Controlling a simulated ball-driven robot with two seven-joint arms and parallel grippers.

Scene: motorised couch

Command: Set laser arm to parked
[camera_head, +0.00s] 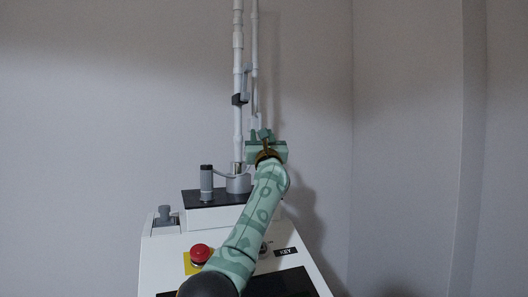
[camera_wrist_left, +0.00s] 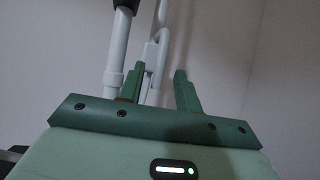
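The laser arm is a tall white jointed pole (camera_head: 238,130) rising from a grey collar on the machine's top. A second, thinner white segment (camera_head: 255,50) hangs beside it on the right, with a black clip (camera_head: 239,99) on the pole. My left gripper (camera_head: 262,133) is just right of the pole, below the hanging segment. In the left wrist view its two green fingers (camera_wrist_left: 160,72) are apart. A thin white rod (camera_wrist_left: 149,82) of the arm shows between or behind them; I cannot tell which. The fingers are not closed on it. My right gripper is in neither view.
The white machine body (camera_head: 160,258) carries a red emergency button (camera_head: 200,252) on a yellow plate, a key label (camera_head: 286,252), a dark top plate and a grey cylinder (camera_head: 207,183). Walls stand behind and right. Open space lies left of the pole.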

